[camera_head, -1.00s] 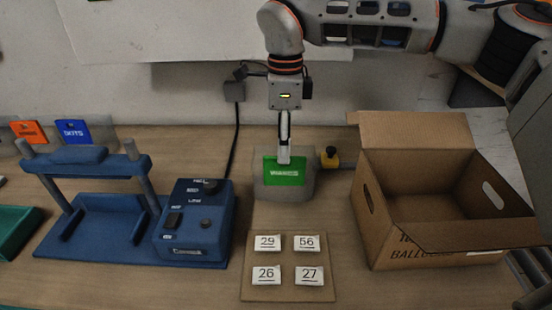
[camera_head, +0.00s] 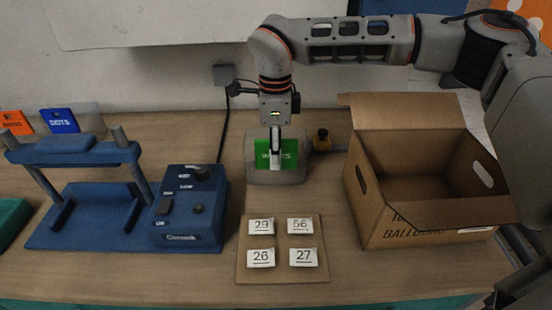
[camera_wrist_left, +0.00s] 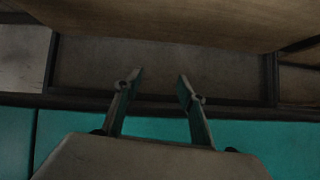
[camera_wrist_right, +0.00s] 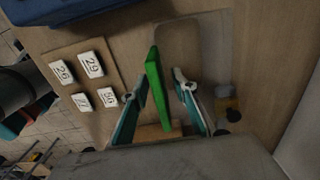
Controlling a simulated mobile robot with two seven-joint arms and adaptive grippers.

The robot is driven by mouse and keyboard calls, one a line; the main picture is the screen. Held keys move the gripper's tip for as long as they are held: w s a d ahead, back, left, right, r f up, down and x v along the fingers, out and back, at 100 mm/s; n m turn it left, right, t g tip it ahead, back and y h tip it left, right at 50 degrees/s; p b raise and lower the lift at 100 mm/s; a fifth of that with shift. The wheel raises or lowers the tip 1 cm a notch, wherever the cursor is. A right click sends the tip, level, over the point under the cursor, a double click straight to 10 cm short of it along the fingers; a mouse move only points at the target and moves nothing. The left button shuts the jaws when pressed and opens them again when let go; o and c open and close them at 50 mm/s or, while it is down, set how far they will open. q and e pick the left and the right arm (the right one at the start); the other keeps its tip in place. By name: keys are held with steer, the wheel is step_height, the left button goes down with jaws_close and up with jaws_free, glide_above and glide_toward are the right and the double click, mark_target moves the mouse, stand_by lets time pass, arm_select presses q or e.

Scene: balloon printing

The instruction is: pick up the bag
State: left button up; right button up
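I see no bag in any view. A green plate with white lettering (camera_head: 262,155) stands upright on a grey block (camera_head: 252,174) at the back middle of the table. My right gripper (camera_head: 275,162) points down over the plate, and one finger covers part of its lettering. In the right wrist view the green plate (camera_wrist_right: 156,85) lies between the two fingers (camera_wrist_right: 160,76). The left finger is close beside it, and a gap shows on the right, so the gripper looks open. My left gripper (camera_wrist_left: 159,78) is open and empty, near the table edge (camera_wrist_left: 170,30).
An open cardboard box (camera_head: 400,225) stands at the right. A board with several number cards (camera_head: 282,273) lies front middle. A blue machine with posts and knobs (camera_head: 190,210) stands left. Orange (camera_head: 15,123) and blue (camera_head: 60,121) plates stand behind it. A yellow-black button (camera_head: 322,140) is near the box.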

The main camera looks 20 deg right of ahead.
jaws_close()
steer(key=shift+r, duration=0.1)
